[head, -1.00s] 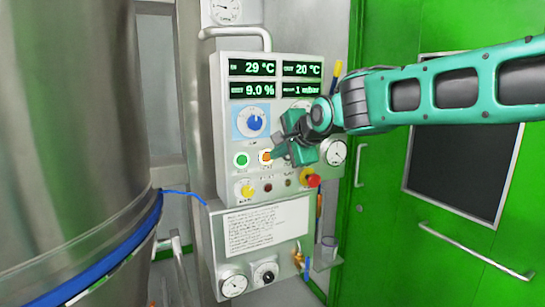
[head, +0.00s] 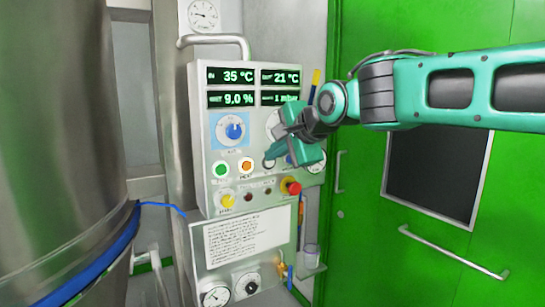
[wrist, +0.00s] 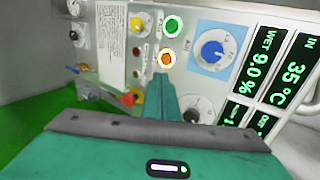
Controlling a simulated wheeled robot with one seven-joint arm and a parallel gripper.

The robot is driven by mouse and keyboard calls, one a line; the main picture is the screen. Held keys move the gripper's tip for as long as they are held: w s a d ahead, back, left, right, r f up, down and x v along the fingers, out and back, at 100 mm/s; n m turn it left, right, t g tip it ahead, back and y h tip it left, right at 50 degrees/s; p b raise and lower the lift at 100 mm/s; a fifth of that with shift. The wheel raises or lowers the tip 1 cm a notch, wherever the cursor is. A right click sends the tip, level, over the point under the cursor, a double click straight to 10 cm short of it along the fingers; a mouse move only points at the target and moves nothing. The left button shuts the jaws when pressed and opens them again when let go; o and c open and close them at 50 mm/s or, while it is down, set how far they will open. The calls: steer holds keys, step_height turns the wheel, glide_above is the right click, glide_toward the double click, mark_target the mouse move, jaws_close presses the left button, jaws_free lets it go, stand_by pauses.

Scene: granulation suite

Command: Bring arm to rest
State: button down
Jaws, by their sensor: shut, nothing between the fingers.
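My gripper (head: 270,160) is teal and dark grey and is shut and empty. In the head view it is in front of the right part of the control panel (head: 202,138), just right of the lit orange button (head: 246,165). In the wrist view the shut fingers (wrist: 164,78) point at the panel just below the same orange button (wrist: 167,58). I cannot tell whether the fingertips touch the panel. My arm reaches in from the right. The gripper hides part of a gauge and other controls behind it.
The panel has a green button (head: 220,169), a blue knob (head: 234,131), a yellow knob (head: 227,201), a red emergency stop (head: 293,188) and lit displays (head: 230,77). A steel vessel (head: 60,120) stands left. A green door (head: 440,235) with a handle is on the right.

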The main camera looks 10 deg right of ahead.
steer(key=s+d+f+n+g+h, duration=0.2)
steer(key=s+d+f, duration=0.4)
steer(key=d+f, duration=0.25)
steer(key=s+d+f+n+g+h, duration=0.1)
steer(key=s+d+f+g+h, duration=0.15)
steer(key=s+d+f, duration=0.6)
steer(key=s+d+f+n+g, duration=0.1)
steer(key=s+d+f+g, duration=0.1)
steer(key=s, duration=0.5)
steer(key=s+d+f+n+g, duration=0.2)
steer(key=s+d+f, duration=0.1)
steer(key=s+f, duration=0.2)
steer(key=s+d+f+n+g, duration=0.2)
steer(key=s+d+f+g, duration=0.1)
steer(key=s, duration=0.6)
steer(key=shift+s+d+f+y, duration=0.25)
steer(key=shift+f+y, duration=0.2)
steer(key=shift+f, duration=0.25)
steer(key=shift+w+f, duration=0.25)
steer(key=shift+w, duration=0.45)
